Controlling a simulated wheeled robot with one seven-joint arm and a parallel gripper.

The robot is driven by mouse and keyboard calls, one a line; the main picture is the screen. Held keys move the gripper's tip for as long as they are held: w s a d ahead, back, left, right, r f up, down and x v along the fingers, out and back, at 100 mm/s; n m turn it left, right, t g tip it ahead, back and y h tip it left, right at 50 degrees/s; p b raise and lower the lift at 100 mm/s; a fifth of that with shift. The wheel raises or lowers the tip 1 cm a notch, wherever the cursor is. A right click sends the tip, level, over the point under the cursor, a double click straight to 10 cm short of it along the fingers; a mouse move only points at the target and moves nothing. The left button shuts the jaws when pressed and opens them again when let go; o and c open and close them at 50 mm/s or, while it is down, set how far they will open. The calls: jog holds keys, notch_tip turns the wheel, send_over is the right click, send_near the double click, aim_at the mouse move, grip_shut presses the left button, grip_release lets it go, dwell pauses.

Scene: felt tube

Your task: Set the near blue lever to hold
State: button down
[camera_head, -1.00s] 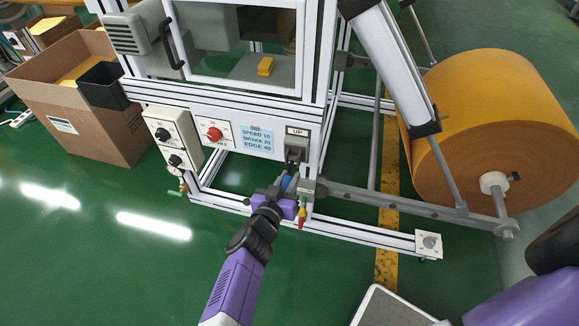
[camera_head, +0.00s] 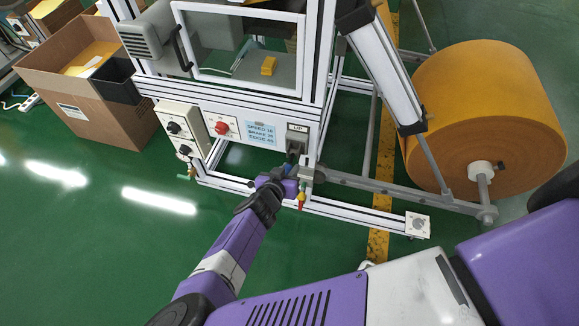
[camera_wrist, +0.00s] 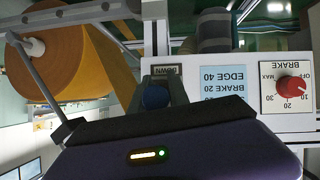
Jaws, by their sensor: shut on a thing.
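The blue lever (camera_head: 291,158) sits on the machine's front panel, below a small framed label (camera_head: 297,128) and a dark lever mount (camera_head: 297,143). In the wrist view, which is upside down, the lever's round blue end (camera_wrist: 155,97) shows just beyond my gripper's dark body, under a label (camera_wrist: 166,70) that seems to read DOWN. My gripper (camera_head: 286,176) is shut on the blue lever. Its fingertips are mostly hidden in both views. No hold marking is readable.
A red brake knob (camera_head: 221,128) and a blue settings card (camera_head: 262,133) are left of the lever. A red-and-yellow fitting (camera_head: 302,198) hangs close beside my gripper on the right. A large orange roll (camera_head: 485,115) stands right.

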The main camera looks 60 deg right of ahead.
jog(key=shift+f, duration=0.1)
jog(key=c, duration=1.3)
grip_release()
jog(key=shift+o, duration=0.2)
jog(key=p+v, duration=0.1)
jog(key=v, duration=0.7)
